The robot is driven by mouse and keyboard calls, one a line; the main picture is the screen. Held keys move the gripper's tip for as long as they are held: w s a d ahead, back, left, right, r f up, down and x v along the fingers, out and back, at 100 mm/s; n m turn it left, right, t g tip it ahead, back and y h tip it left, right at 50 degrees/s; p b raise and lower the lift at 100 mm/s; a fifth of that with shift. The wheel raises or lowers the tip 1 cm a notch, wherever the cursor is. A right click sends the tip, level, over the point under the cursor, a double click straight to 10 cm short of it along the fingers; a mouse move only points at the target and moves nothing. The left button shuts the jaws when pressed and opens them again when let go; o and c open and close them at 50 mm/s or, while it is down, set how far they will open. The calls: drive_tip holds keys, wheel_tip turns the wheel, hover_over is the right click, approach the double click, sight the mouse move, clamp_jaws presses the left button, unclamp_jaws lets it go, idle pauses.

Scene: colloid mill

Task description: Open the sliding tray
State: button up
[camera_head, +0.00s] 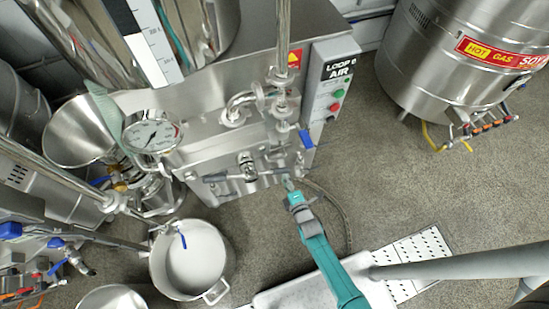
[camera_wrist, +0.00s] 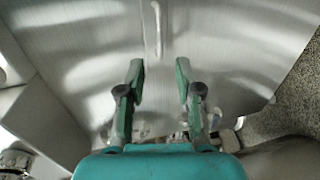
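My gripper (camera_head: 289,184) is at the lower front of the steel machine (camera_head: 205,120) in the head view. In the wrist view my gripper (camera_wrist: 160,76) is open, its two green fingers apart with nothing between them. Ahead of the fingertips is a brushed steel surface (camera_wrist: 100,50) with a slim upright handle-like bar (camera_wrist: 157,28). The bar lies beyond the fingers, roughly in line with the gap. I cannot tell for sure whether this steel surface is the sliding tray. In the head view no tray outline is clear, and my arm hides part of the machine's lower front.
A control box (camera_head: 329,95) with buttons and a blue-handled valve (camera_head: 305,139) are above my gripper. A steel pot (camera_head: 190,262) stands at lower left. A hose (camera_head: 340,211) curves on the floor beside my arm. Floor toward the large tank (camera_head: 440,65) is open.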

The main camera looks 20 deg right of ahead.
drive_tip(key=x, duration=0.9)
drive_tip(key=shift+w, duration=0.35)
drive_tip(key=shift+f, duration=0.1)
clamp_jaws()
